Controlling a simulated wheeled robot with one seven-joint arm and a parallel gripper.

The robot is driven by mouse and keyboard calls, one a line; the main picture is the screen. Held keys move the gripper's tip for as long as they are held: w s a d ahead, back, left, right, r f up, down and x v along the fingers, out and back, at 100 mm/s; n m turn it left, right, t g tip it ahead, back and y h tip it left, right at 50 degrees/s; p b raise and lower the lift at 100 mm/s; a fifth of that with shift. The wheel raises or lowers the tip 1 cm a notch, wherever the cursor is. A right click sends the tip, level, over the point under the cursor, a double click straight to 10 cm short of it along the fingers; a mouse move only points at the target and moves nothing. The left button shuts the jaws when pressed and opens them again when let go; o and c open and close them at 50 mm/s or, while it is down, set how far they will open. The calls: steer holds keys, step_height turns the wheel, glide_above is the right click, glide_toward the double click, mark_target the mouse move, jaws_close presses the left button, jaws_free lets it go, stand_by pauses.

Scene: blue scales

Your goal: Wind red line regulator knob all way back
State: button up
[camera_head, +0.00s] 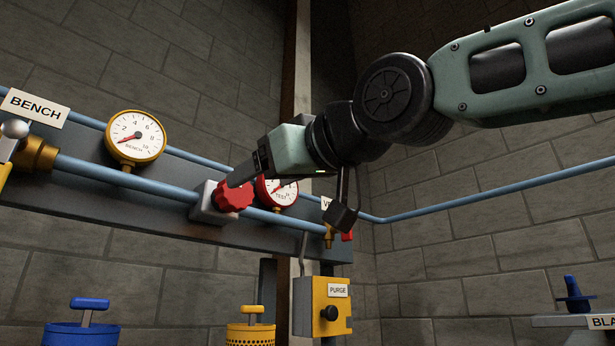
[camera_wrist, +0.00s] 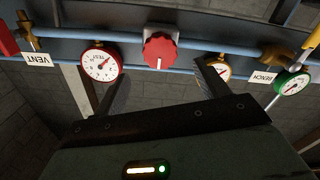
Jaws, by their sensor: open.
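The red scalloped regulator knob (camera_head: 234,196) sits on a grey block on the blue pipe, beside the red-rimmed TEST gauge (camera_head: 285,196). In the wrist view the knob (camera_wrist: 158,50) faces me with a white mark at its lower edge. It lies ahead of the fingertips, between them in the picture. My gripper (camera_head: 240,176) is open; one dark finger overlaps the knob's upper edge in the head view. In the wrist view both fingers of my gripper (camera_wrist: 160,75) are apart and empty. I see no clear contact. The TEST gauge (camera_wrist: 101,63) shows at left there.
The yellow-rimmed BENCH gauge (camera_head: 135,138) and a brass valve (camera_head: 37,154) are to the left. A VENT label (camera_wrist: 37,59) and a yellow PURGE box (camera_head: 322,307) stand nearby. Blue (camera_head: 82,333) and yellow (camera_head: 250,333) handled containers are below. A brick wall is behind.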

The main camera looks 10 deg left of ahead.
steer(key=b+v, duration=0.2)
steer(key=v, duration=0.6)
steer(key=shift+b, duration=0.35)
step_height(320, 180, down, 34)
steer(key=w+m+g+h+b, duration=0.2)
steer(key=g+h+b, duration=0.1)
steer(key=g+h, duration=0.3)
steer(key=s+d+f+m+g+h, duration=0.1)
steer(key=s+d+f, duration=0.3)
steer(key=f, duration=0.6)
steer(key=s+d+f+m+g+h+b, duration=0.1)
steer(key=s+d+f+g+h, duration=0.2)
steer(key=d+f, duration=0.5)
steer(key=s+d+f+m+g+h+b, duration=0.1)
steer(key=s+d+f+h, duration=0.2)
steer(key=f, duration=0.9)
steer(key=s+d, duration=0.3)
steer(key=shift+m+g, duration=0.4)
